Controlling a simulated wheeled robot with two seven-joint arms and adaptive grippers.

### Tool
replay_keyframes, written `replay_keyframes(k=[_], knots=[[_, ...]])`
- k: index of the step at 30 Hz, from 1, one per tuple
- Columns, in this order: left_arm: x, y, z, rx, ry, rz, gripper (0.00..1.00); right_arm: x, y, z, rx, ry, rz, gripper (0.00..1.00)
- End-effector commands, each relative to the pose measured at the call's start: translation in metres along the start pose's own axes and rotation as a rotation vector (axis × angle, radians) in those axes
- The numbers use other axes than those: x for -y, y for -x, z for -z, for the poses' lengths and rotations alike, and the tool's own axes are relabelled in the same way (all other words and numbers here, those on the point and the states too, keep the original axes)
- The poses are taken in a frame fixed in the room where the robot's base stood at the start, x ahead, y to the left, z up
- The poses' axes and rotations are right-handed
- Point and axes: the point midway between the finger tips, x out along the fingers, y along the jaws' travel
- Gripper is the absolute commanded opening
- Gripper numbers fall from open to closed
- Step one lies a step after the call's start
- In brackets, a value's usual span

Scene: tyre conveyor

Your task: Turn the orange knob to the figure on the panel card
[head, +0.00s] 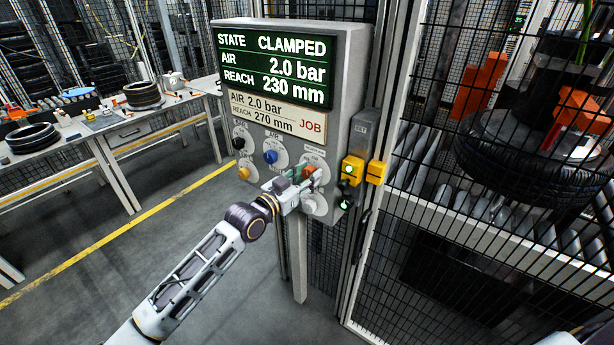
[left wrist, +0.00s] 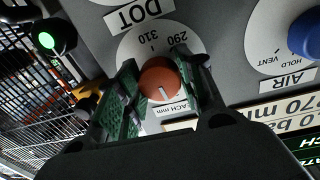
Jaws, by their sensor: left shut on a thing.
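The panel card (head: 274,116) reads AIR 2.0 bar, REACH 270 mm, JOB. The screen (head: 277,67) above it reads STATE CLAMPED, AIR 2.0 bar, REACH 230 mm. The orange knob (head: 308,171) is partly hidden by my gripper in the head view. In the left wrist view the orange knob (left wrist: 159,77) shows a white pointer mark towards the REACH label side; figures 290 and 310 show on its dial, the rest hidden. My left gripper (head: 300,176) is shut on the knob, with a green-padded finger on each side of it. My right gripper is not in view.
A blue knob (head: 270,157) marked AIR sits beside the orange one, with black and yellow knobs further left. A yellow switch box (head: 352,170) is at the panel's right. A mesh fence encloses a tyre (head: 520,150) on the conveyor. Worktables (head: 115,128) stand at left.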

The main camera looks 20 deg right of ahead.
Motion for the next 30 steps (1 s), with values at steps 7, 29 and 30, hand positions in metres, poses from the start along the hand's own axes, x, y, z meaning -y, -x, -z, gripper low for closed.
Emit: replay_keyframes(k=[7, 29, 30], knots=[[-0.001, 0.000, -0.001, -0.010, 0.169, 0.001, 0.14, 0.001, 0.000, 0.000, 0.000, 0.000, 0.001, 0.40], [-0.002, 0.000, -0.001, -0.051, 0.856, 0.009, 0.14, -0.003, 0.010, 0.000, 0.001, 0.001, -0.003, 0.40], [-0.001, 0.000, -0.001, -0.054, 0.894, 0.010, 0.14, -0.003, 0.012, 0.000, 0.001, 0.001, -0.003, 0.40]])
